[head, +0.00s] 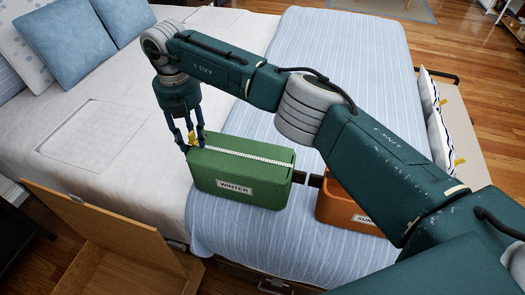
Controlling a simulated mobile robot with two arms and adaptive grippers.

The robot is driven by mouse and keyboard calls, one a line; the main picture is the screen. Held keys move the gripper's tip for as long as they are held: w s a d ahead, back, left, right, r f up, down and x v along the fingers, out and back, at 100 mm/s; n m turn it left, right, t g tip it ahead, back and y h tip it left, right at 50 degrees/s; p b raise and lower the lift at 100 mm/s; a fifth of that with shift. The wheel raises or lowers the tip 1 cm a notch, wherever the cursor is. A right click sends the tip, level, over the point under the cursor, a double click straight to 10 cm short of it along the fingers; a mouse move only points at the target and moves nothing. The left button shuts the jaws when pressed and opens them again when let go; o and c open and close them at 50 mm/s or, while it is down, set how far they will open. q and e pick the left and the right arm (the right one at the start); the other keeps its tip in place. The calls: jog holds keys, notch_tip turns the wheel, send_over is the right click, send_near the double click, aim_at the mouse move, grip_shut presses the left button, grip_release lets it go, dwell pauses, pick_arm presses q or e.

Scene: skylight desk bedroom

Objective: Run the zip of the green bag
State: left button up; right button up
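The green bag (241,178) stands on the striped bed cover, with a white "WINTER" label on its front. A pale zip line (245,154) runs along its top. A yellow tab (193,138) shows at the left end of the zip. My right gripper (194,145) points down at this left end, with its fingers around the tab. I cannot tell whether they are closed on it. My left gripper is not in view.
An orange bag (345,207), partly behind my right arm, stands right of the green bag. A dark piece lies between the bags. An open wooden box (120,250) stands at the lower left. Blue pillows (66,45) lie at the upper left.

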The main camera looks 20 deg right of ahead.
aim_at(191, 132)
jog(key=shift+w+d+r+p, duration=0.1)
jog(key=shift+w+r+p, duration=0.05)
jog(key=shift+r+p, duration=1.65)
jog(key=shift+r, duration=1.25)
